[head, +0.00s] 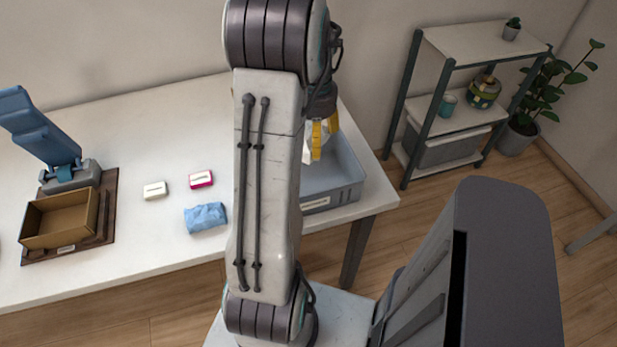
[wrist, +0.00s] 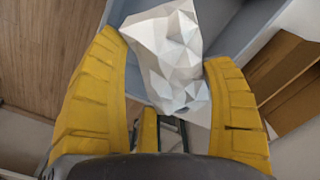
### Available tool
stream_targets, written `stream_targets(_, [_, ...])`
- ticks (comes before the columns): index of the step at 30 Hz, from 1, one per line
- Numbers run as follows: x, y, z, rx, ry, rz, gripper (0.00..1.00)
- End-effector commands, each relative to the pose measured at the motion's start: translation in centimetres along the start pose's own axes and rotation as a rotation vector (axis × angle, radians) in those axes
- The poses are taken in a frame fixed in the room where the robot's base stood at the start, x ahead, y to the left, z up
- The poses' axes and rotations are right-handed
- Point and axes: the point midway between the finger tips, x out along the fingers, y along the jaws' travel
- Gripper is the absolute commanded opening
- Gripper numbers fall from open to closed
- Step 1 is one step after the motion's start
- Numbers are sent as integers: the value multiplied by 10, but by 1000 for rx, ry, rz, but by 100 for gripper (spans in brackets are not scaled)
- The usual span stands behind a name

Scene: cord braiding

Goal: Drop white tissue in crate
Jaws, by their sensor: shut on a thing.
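The white tissue (wrist: 170,52) is a crumpled, faceted lump between the yellow fingers of my gripper (wrist: 165,95) in the wrist view. In the head view the tissue (head: 308,148) shows only in part beside the yellow fingers. My gripper (head: 319,140) is shut on it, over the grey-blue crate (head: 343,196) at the table's right end. The crate's wall also shows behind the tissue in the wrist view (wrist: 232,30). My arm hides the left part of the crate in the head view.
A blue cloth (head: 205,217), a pink box (head: 201,179) and a white box (head: 155,190) lie on the white table (head: 120,262). A brown open box (head: 60,220) sits on a dark board at left. A shelf (head: 462,118) stands right of the table.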

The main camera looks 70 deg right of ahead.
Motion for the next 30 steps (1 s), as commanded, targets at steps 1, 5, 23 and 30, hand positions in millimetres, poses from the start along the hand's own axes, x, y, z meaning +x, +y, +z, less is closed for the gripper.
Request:
stream_targets(1, [10, 0, 0, 0, -1, 0, 65])
stream_targets(5, [21, 0, 0, 0, 0, 0, 65])
stream_targets(23, [28, 0, 0, -1, 1, 0, 90])
stream_targets(30, [28, 0, 0, -1, 1, 0, 100])
